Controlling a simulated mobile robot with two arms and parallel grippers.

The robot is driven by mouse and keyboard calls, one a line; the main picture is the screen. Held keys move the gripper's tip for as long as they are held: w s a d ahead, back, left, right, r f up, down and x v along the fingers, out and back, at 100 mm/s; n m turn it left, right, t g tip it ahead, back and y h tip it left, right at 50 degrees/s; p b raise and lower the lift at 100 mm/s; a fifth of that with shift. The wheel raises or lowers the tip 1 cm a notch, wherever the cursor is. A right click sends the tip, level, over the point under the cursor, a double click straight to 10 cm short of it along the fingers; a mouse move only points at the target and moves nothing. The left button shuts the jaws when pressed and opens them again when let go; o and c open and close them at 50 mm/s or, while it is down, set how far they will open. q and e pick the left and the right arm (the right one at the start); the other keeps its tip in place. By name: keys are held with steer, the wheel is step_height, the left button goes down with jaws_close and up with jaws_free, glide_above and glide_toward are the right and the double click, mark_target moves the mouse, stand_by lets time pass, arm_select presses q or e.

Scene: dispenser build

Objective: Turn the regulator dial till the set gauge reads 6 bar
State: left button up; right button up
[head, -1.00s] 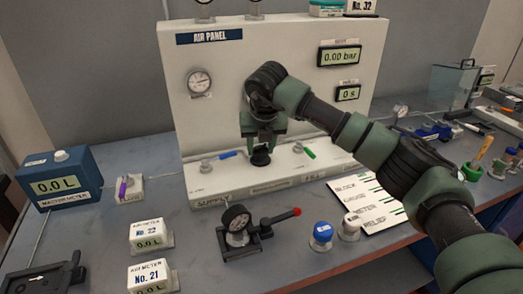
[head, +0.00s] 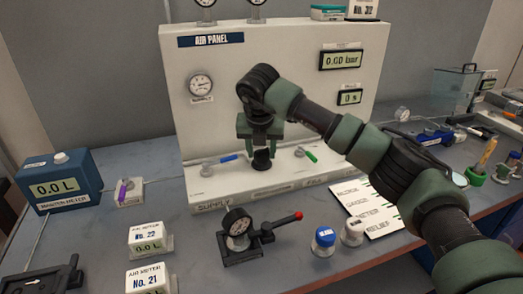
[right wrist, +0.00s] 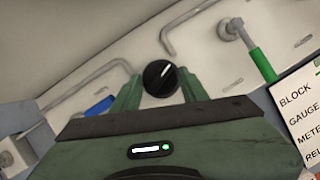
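The black regulator dial (head: 262,161) sits on the base ledge of the white air panel (head: 300,100). In the right wrist view the dial (right wrist: 160,77) has a white mark on its top. My right gripper (head: 262,141) points down just above the dial. Its fingers are apart, one on each side of the dial in the right wrist view (right wrist: 162,92), with a gap showing on the left. A round gauge (head: 200,85) is on the panel's left; its label and reading are too small to read. Two more gauges at the top edge are cut off. My left gripper is not in view.
A blue-handled valve (head: 229,157) and a green-handled valve (head: 311,157) flank the dial closely. A display (head: 341,60) reads 0.00 bar. A black fixture with a gauge and red-tipped lever (head: 240,240) stands in front. Blue (head: 323,240) and white (head: 352,231) capped pieces stand to its right.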

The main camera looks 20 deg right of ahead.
steer(key=shift+o, duration=1.1)
steer(key=b+v, duration=0.1)
steer(key=v, duration=0.7)
